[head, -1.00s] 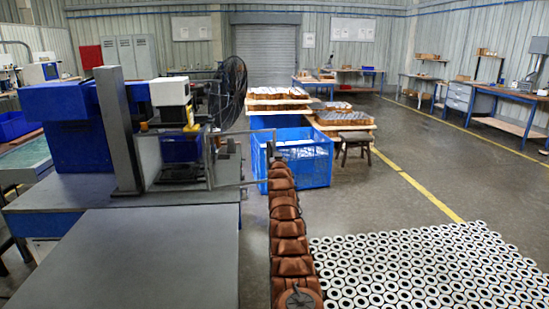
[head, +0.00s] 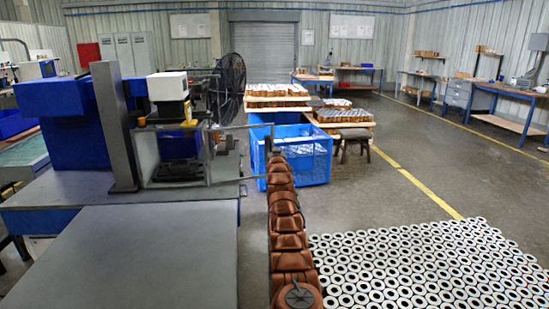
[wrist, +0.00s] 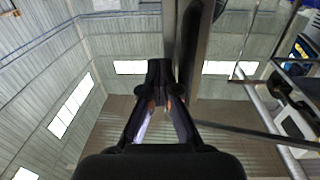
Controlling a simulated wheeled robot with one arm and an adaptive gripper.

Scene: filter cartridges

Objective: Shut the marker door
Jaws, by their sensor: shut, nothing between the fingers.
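The marker (head: 167,88) has a white head, a blue body and a grey column, on the bench at the left of the head view. Its door (head: 240,128) shows as thin grey bars reaching from the marker's right side toward my arm; it stands open. In the wrist view the marker (wrist: 292,122) is at the right, with thin bars beside it. My gripper (wrist: 160,98) is shut and empty, pointing at a grey upright bar (wrist: 185,60); I cannot tell if they touch. In the head view the gripper is small and hard to make out at the arm's far end.
A grey bench top (head: 140,255) lies clear in front of the marker. A blue crate (head: 305,165) stands behind my arm. Many ring-shaped cartridges (head: 420,270) cover the lower right.

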